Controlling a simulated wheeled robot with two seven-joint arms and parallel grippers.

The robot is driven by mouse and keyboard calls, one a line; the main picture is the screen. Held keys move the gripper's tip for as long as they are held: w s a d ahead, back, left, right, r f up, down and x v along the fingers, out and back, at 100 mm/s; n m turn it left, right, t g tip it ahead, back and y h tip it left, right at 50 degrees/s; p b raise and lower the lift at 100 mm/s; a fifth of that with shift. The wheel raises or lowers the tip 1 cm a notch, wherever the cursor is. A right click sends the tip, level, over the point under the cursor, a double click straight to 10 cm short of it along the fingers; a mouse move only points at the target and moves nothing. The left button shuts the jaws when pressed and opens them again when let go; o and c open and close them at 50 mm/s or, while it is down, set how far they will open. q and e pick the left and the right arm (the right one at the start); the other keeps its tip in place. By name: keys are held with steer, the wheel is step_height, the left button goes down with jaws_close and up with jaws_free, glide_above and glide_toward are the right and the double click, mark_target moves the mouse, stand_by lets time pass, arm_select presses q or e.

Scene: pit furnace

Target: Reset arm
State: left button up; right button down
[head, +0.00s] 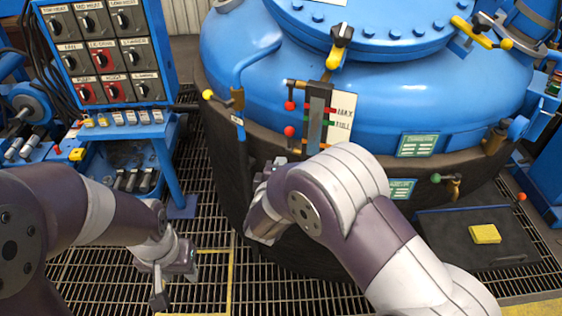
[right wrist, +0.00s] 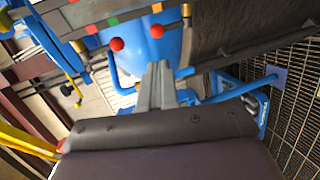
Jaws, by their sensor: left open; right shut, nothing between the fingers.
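My left arm comes in from the left in the head view. Its gripper (head: 174,284) hangs low over the floor grating, left of the tank, open with nothing seen between its fingers. My right arm reaches up from the lower right. Its gripper (head: 270,168) is at the front of the dark lower wall of the blue tank (head: 280,80), mostly hidden behind my own wrist. In the right wrist view the right fingers (right wrist: 158,80) are together and empty. Whether the right gripper touches the tank cannot be told.
A gauge with red-knobbed levers (head: 318,115) is fixed to the tank just above my right gripper. A switch panel (head: 102,55) stands over a blue bench (head: 160,130) at left. A dark platform (head: 470,255) bearing a yellow block (head: 485,234) is at right. Open grating (head: 110,280) lies around my left gripper.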

steer(key=shift+w+d, duration=0.1)
steer(key=shift+w, duration=0.05)
steer(key=s+a+f+m+g+y+p, duration=0.1)
steer(key=s+a+f+m+g+y, duration=0.3)
steer(key=s+f+m+g, duration=0.5)
steer(key=s+d+r+m+g+p, duration=0.2)
steer(key=s+d+r, duration=0.3)
steer(key=s+d, duration=0.3)
steer(key=s+d+r+m+g+h+p, duration=0.1)
steer(key=s+d+r+m, duration=0.3)
steer(key=d, duration=0.7)
steer(key=s+r+g+p, duration=0.1)
steer(key=s+r, duration=0.1)
steer(key=s, duration=0.2)
steer(key=shift+d+r+g, duration=0.25)
steer(key=shift+d+g, duration=0.05)
steer(key=shift+d, duration=0.05)
